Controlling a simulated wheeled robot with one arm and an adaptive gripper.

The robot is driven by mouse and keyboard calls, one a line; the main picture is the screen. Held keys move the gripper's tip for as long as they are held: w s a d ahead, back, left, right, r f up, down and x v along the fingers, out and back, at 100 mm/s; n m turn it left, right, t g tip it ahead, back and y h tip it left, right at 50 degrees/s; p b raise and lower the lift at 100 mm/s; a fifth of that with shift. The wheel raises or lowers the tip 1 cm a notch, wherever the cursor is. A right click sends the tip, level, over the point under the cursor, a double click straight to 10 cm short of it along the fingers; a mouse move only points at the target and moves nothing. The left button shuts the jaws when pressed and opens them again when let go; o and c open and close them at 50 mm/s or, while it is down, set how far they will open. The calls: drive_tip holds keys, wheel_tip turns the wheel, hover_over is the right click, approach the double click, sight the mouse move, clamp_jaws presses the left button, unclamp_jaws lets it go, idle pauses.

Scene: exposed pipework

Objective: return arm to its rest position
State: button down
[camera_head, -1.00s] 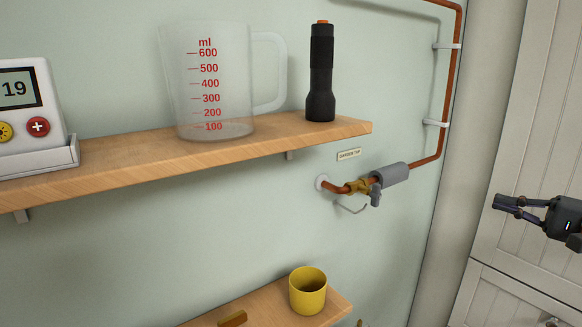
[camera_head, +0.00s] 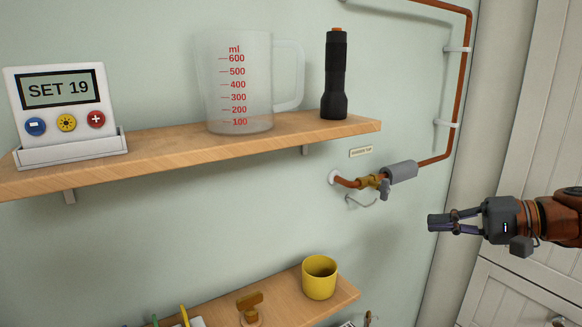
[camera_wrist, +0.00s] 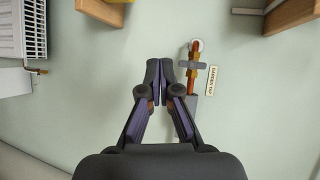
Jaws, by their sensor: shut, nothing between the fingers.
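My gripper (camera_head: 440,223) is at the right of the head view, pointing left, with its fingers together and nothing between them. In the wrist view its fingertips (camera_wrist: 159,70) meet in front of the wall. The garden tap (camera_head: 384,187) on the copper pipe is up and to the left of my gripper in the head view, apart from it. The tap also shows in the wrist view (camera_wrist: 194,65), just right of the fingertips, with its label (camera_wrist: 211,80) beside it.
The upper shelf (camera_head: 180,150) holds a control box (camera_head: 66,112), a measuring jug (camera_head: 236,85) and a black torch (camera_head: 335,75). A yellow mug (camera_head: 319,280) stands on the lower shelf. A radiator (camera_wrist: 22,30) shows in the wrist view. A white panelled door (camera_head: 540,130) is at the right.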

drive_tip(key=s+a+f+n+g+h+p, duration=0.1)
drive_tip(key=s+a+f+n+g+h, duration=0.15)
drive_tip(key=s+a+f, duration=0.45)
drive_tip(key=s+a+f+n+g+h, duration=0.15)
drive_tip(key=s+a+g, duration=0.25)
drive_tip(key=a, duration=0.6)
drive_tip(key=s+d+f+g+h, duration=0.1)
drive_tip(key=s+d+f+h, duration=0.2)
drive_tip(key=s+f, duration=0.3)
drive_tip(key=s+d+f+n+g+h+p, duration=0.1)
drive_tip(key=s+d+f+h, duration=0.2)
drive_tip(key=s, duration=0.8)
wheel_tip(320, 180, down, 3)
drive_tip(key=h, duration=0.3)
drive_tip(key=shift+d+n, duration=0.15)
drive_tip(key=shift+n, duration=0.15)
drive_tip(key=shift+s+d+r, duration=0.1)
